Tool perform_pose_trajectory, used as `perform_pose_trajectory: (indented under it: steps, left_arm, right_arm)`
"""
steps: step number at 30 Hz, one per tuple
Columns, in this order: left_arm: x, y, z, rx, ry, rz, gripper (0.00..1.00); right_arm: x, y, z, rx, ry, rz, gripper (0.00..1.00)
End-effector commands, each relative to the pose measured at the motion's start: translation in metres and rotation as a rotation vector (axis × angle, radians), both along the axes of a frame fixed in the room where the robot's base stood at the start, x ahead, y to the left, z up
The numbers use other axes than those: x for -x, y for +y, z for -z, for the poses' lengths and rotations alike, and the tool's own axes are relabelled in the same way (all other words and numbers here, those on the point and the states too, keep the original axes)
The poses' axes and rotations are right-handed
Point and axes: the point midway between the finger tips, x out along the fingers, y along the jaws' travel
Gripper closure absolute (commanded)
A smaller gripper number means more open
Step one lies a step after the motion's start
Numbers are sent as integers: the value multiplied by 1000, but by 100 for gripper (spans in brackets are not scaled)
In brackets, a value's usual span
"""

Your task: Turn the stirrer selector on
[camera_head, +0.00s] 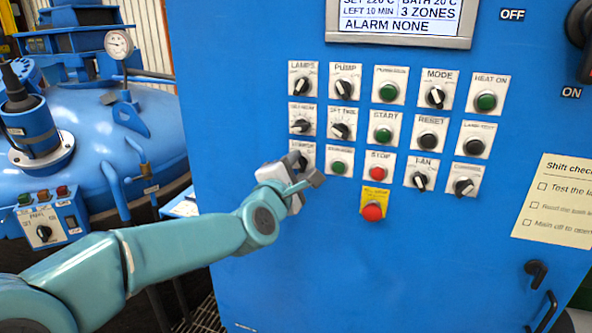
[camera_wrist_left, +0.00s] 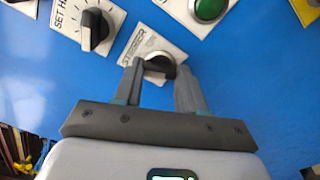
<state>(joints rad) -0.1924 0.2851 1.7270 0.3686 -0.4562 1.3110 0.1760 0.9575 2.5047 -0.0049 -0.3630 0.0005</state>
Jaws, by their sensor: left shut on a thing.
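The stirrer selector (camera_wrist_left: 159,62) is a black knob on a white plate labelled STIRRER. In the head view the selector (camera_head: 302,157) is at the left of the third row of controls on the blue cabinet, partly covered by my gripper. My left gripper (camera_head: 304,170) reaches it from below left. In the left wrist view the two grey fingers of my left gripper (camera_wrist_left: 160,78) stand on either side of the knob and are shut on it. The knob's pointer direction is hard to read. My right gripper is not in view.
A selector labelled SET H (camera_wrist_left: 94,29) and a green button (camera_wrist_left: 209,8) are close by. A green button (camera_head: 338,167) is just right of the gripper. A red emergency button (camera_head: 372,211) is lower right. The cabinet face below is clear. A blue furnace vessel (camera_head: 110,130) stands left.

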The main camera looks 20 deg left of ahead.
Motion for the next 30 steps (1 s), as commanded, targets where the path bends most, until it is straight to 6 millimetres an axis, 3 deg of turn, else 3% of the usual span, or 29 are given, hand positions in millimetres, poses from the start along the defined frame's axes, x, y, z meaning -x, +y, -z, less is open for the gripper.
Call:
perform_pose_trajectory:
  steps: [10,30]
  left_arm:
    - [0,0,1,-295,-10,-1,90]
    - [0,0,0,-841,-27,0,90]
  right_arm:
    - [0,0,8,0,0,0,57]
    - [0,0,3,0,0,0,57]
